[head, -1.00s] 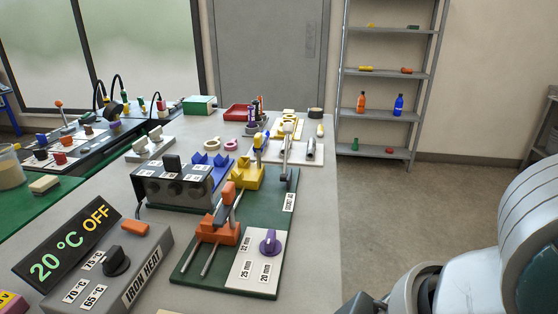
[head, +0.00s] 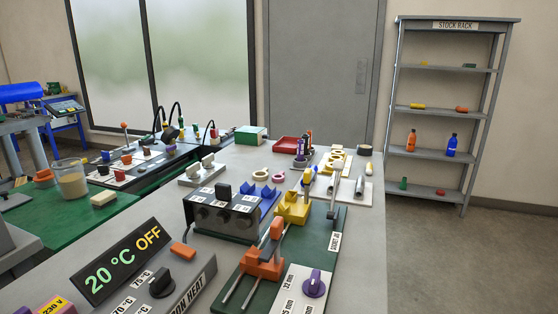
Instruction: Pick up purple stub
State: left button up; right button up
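I cannot tell for certain which thing is the purple stub. A small purple piece (head: 171,148) shows at the back left by the black cables. Another purple item (head: 302,146) stands upright in a holder at the table's far end. A purple-edged block with a yellow 230 V label (head: 52,305) is cut off at the bottom left. Neither of my grippers is in view.
An orange clamp (head: 263,263) and yellow clamp (head: 292,208) stand on the jig board. A black box (head: 223,216) and the 20 °C display (head: 122,262) are left of it. A stock rack (head: 445,108) stands at the back right. Floor right of the table is clear.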

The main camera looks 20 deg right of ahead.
aim_at(301, 145)
jog(key=i+l, duration=0.1)
jog(key=l, duration=0.35)
jog(key=i+l+z, duration=0.1)
jog(key=l, duration=0.35)
jog(key=i+l, duration=0.1)
jog(key=l, duration=0.35)
